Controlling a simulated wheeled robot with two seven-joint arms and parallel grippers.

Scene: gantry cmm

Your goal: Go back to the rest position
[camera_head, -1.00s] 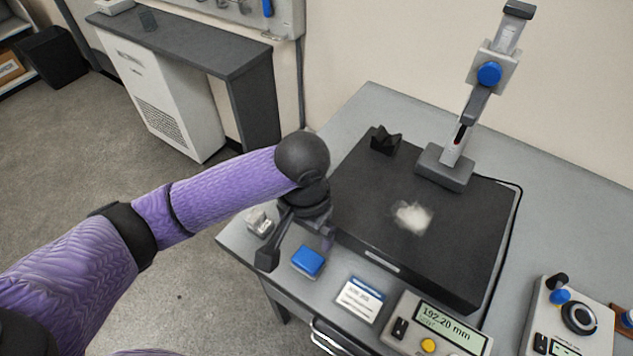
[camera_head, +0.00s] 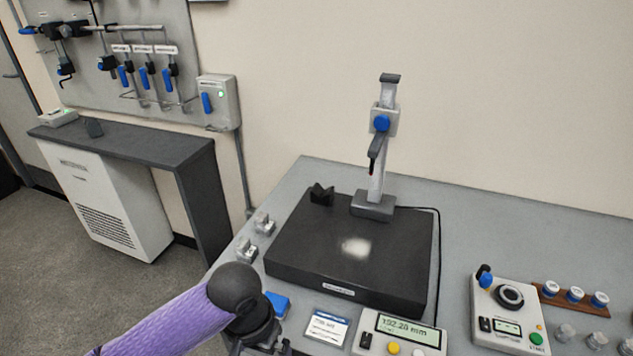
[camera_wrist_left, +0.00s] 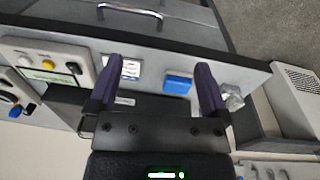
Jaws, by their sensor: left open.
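My left gripper (camera_wrist_left: 155,85) is open and empty in the left wrist view, its two dark fingers spread apart. Between and beyond the fingers, a blue block (camera_wrist_left: 177,85) and a white label card (camera_wrist_left: 131,69) lie on the bench. In the head view my left arm comes in at the bottom, and its wrist stands at the bench's front left edge. The gripper itself is mostly cut off there by the lower picture edge. The blue block (camera_head: 277,304) shows just right of the wrist. My right gripper is not in view.
A black surface plate (camera_head: 300,262) with a height stand (camera_head: 373,206) and a black V-block (camera_head: 321,194) sits on the grey bench. A readout box (camera_head: 400,335), control box (camera_head: 509,318) and small metal blocks (camera_head: 246,249) stand around it. A dark side table (camera_head: 130,143) is at left.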

